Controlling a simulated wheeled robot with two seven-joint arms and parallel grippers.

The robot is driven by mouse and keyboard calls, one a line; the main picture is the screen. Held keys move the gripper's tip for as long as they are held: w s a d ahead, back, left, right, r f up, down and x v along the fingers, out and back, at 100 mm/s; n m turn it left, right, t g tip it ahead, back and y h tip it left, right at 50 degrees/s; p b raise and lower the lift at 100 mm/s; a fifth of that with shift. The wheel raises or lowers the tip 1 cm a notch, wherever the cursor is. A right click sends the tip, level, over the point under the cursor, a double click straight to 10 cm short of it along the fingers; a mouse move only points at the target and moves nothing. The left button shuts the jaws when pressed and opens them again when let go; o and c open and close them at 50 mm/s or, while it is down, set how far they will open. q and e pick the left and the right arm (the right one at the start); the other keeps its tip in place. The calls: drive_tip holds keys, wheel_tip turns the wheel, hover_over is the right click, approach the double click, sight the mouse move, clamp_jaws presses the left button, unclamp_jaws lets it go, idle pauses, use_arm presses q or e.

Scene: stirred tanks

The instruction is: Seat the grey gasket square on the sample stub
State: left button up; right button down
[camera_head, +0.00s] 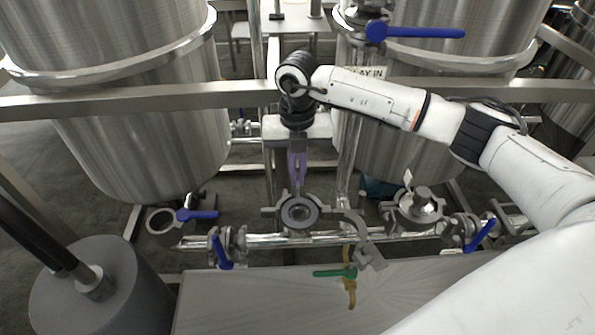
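The sample stub (299,220) stands upright in the centre of the head view, with a round face turned up. A dark grey ring (285,212), which looks like the gasket, shows at its top around a lighter centre. I cannot tell whether it lies flat on the stub or slightly above it. My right gripper (298,190) points down from above, its purple fingers close together at the ring's far edge. Whether the fingertips grip the ring is too small to see. My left gripper is not in view.
A green-handled valve (335,272) sits in front. Blue-handled valves (222,250) (480,236) flank the pipe. Steel tanks (150,130) stand behind.

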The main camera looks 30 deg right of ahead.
drive_tip(key=shift+f, duration=0.3)
drive_tip(key=c, duration=1.9)
unclamp_jaws()
wheel_tip(320, 180, up, 10)
drive_tip(key=shift+r+b, duration=0.2)
drive_tip(key=shift+b, duration=0.25)
